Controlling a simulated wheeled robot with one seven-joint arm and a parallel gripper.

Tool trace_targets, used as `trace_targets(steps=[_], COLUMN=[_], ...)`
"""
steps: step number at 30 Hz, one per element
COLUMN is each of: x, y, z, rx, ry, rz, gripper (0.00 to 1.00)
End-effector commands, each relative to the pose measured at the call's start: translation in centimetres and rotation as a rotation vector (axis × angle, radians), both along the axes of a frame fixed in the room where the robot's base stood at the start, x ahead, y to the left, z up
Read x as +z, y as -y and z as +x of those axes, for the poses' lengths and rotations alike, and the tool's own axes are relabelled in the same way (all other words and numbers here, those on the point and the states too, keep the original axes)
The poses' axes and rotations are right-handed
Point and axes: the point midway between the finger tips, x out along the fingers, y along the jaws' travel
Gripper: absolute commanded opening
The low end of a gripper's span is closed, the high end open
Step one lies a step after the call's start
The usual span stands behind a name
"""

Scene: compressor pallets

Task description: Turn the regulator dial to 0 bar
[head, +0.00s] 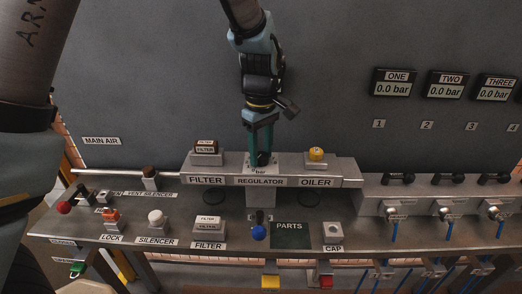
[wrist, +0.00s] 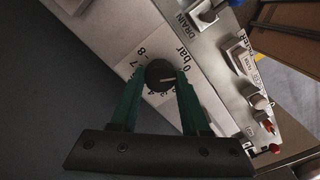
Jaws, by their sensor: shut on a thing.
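The regulator dial (wrist: 158,72) is a round black knob on a white scale plate in the wrist view. The scale shows "0 bar" at the upper right and 8 and 7 at the upper left; the lower figures are partly hidden by the knob and fingers. A pale pointer mark on the knob points roughly right, a little away from the "0 bar" print. My gripper (wrist: 160,82) has its two green fingers on either side of the knob, shut on it. In the head view my gripper (head: 262,151) reaches down onto the block above the REGULATOR label (head: 261,181).
A FILTER unit (head: 206,158) stands left of the regulator and an OILER with a yellow knob (head: 316,154) stands right. A blue-ended lever (head: 259,232) is in front. Three displays (head: 394,84) on the back wall read 0.0 bar. Valves with blue hoses are at the right.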

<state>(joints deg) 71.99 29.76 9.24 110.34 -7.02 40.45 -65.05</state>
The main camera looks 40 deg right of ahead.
Motion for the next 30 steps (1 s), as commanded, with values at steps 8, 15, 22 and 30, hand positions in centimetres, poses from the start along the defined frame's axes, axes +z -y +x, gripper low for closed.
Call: trace_targets(steps=[8,15,22,30], x=[0.0,0.0,0.0,1.1], y=[0.0,0.0,0.0,0.1], z=[-0.1,-0.1,0.0,0.0], rx=[0.004,0.003,0.002,0.001], ry=[-0.002,-0.001,-0.001,0.0], rz=[0.0,0.0,0.0,-0.003], gripper=[0.0,0.64,0.76,0.76])
